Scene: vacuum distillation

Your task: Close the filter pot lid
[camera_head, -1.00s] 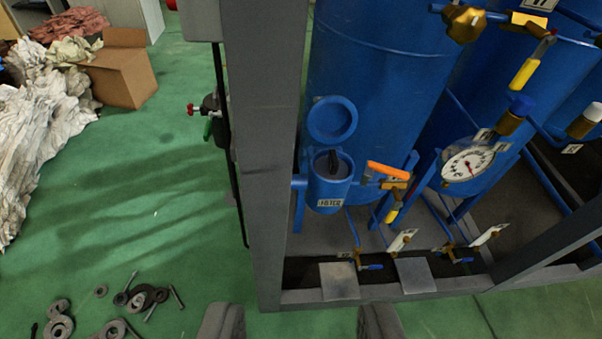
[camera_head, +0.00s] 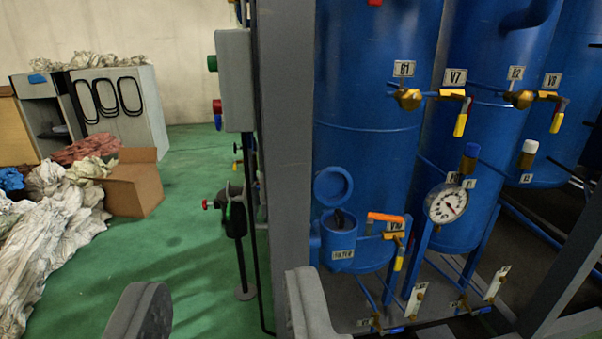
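The blue filter pot (camera_head: 341,240), with a white label on its front, stands low in front of a large blue tank. Its round blue lid (camera_head: 333,187) stands open, tilted up behind the pot's mouth. A dark object (camera_head: 339,219) shows inside the pot's mouth. My gripper (camera_head: 228,318) is at the bottom of the view, its two grey fingers spread wide apart with nothing between them. The right finger is just left of and below the pot in the picture, apart from the lid.
A grey frame post (camera_head: 287,150) stands left of the pot. An orange-handled valve (camera_head: 386,218) and a pressure gauge (camera_head: 447,203) are to its right. A cardboard box (camera_head: 134,186) and crumpled cloths (camera_head: 55,240) lie on the left floor.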

